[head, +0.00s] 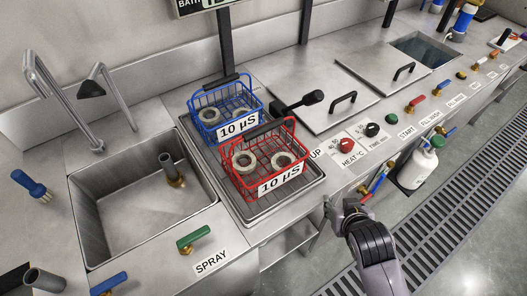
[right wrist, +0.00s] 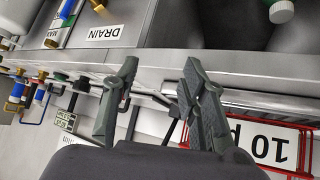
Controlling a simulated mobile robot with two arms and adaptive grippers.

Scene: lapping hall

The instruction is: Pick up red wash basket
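The red wash basket (head: 291,151) stands upright on the ribbed metal drain tray, in front of the blue wash basket (head: 196,103). It holds two pale rings, carries a "10 µS" label and has a dark handle bar on top. My right gripper (head: 338,207) is to the right of the red basket, near the counter's front edge, and does not touch it. In the right wrist view my right gripper (right wrist: 161,68) has its fingers apart with nothing held between them. Part of the red basket (right wrist: 309,150) shows there at the lower right. My left gripper is not in view.
A sink (head: 120,225) with a tap lies left of the drain tray (head: 258,214). A black lever handle (head: 312,98) sticks out close behind the red basket. Lidded tanks, knobs and coloured valves line the counter at right. A white bottle (head: 418,168) hangs at the front.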

